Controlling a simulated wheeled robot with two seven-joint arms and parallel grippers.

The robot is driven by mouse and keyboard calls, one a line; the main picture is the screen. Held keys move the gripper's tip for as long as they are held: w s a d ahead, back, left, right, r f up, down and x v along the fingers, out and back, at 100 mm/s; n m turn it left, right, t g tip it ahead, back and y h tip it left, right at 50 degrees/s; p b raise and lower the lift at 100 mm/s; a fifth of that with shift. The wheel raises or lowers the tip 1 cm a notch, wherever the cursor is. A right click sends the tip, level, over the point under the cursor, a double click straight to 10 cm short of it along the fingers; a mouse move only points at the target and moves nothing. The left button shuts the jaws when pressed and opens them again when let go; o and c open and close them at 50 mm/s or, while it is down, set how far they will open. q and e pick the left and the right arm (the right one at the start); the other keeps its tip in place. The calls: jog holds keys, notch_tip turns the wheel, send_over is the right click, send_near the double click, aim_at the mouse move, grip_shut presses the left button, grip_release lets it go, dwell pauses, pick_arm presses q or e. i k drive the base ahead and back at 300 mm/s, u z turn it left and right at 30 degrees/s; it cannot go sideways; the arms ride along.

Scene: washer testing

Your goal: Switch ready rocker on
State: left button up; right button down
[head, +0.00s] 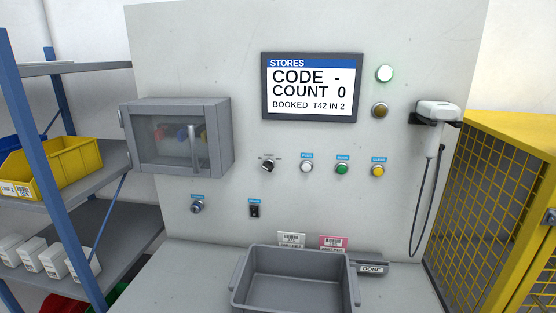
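A small black rocker switch (255,211) sits low on the grey wall panel, under a small blue label that is too small to read surely. Which way the rocker is tipped cannot be told at this size. Neither of my grippers shows in the head view, and nothing covers the rocker.
A key switch (197,207), a rotary knob (268,165) and white, green and yellow buttons surround it. Above is a screen (312,87) reading "CODE -, COUNT 0". A glass-door cabinet (213,112) juts out at left. A grey bin (291,254) stands below; a scanner (437,110) hangs right.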

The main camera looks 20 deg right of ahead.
aim_at(255, 210)
jog(key=k, duration=1.2)
jog(key=u, duration=0.6)
jog(key=i, duration=1.55)
jog(key=z, duration=0.7)
